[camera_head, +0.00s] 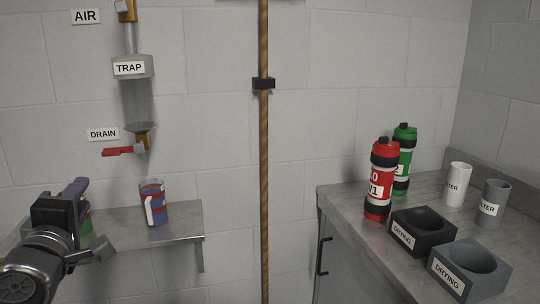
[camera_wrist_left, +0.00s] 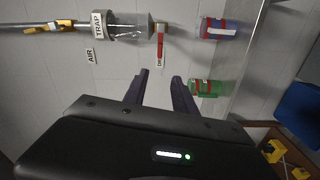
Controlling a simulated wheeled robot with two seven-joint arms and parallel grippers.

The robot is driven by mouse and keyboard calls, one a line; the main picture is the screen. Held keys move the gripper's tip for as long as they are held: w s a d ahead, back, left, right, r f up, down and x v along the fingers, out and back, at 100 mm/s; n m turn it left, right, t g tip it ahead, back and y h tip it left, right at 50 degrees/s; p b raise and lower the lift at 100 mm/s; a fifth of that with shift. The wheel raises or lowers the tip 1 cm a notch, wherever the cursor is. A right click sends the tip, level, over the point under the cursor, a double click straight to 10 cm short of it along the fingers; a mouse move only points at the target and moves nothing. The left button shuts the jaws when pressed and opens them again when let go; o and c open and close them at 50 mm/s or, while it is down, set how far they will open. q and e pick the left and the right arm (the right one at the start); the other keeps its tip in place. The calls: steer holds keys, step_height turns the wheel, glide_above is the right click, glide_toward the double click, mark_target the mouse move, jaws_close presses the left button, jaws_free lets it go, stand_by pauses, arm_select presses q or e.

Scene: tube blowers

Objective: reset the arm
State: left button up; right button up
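My left gripper (camera_head: 98,222) is at the lower left of the head view, in front of the small wall shelf. In the left wrist view its two fingers (camera_wrist_left: 160,80) stand apart with nothing between them. A green can with red bands (camera_wrist_left: 205,88) is just beyond the right finger, apart from it as far as I can tell. In the head view the arm hides most of that can. A blue and red mug-like can (camera_head: 154,206) stands upright on the shelf (camera_head: 170,233). My right gripper is not in view.
On the wall are a trap (camera_head: 132,67) and a red drain lever (camera_head: 120,151). A copper-coloured pipe (camera_head: 264,150) runs vertically mid-view. The right counter holds a red bottle (camera_head: 379,180), a green bottle (camera_head: 404,160), two filters and two drying blocks (camera_head: 423,230). Space before the wall between is free.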

arm_select(q)
steer(key=w+d+f+m+g+h+p, duration=0.2)
steer(key=w+d+f+m, duration=0.15)
steer(key=f, duration=0.65)
steer(key=w+d+f+m+g+h+p, duration=0.15)
steer(key=d+f+m, duration=0.35)
steer(key=f, duration=0.5)
steer(key=w+d+f+m+g+h+p, duration=0.1)
steer(key=w+d+f+m+g+h, duration=0.25)
steer(key=f, duration=0.75)
steer(key=s+d+f+m+g+h+p, duration=0.1)
steer(key=s+d+f+m, duration=0.15)
steer(key=f, duration=0.25)
steer(key=s+d+f+m+g+p, duration=0.1)
steer(key=s+d+f, duration=0.2)
steer(key=d+f, duration=0.15)
steer(key=s+d+f+g+p, duration=0.1)
steer(key=s+d+f+g, duration=0.1)
steer(key=s, duration=0.5)
steer(key=s+d+f+m+g+h+p, duration=0.1)
steer(key=s+d+f+g+p, duration=0.1)
steer(key=s+d+f, duration=0.3)
steer(key=s+d+f+m+g+h+p, duration=0.1)
steer(key=s+d+f+g, duration=0.2)
steer(key=s+f, duration=0.4)
steer(key=shift+s+d+f+p, duration=0.25)
steer(key=shift+s+d+p, duration=0.25)
steer(key=shift+s, duration=0.6)
steer(key=shift+m, duration=0.25)
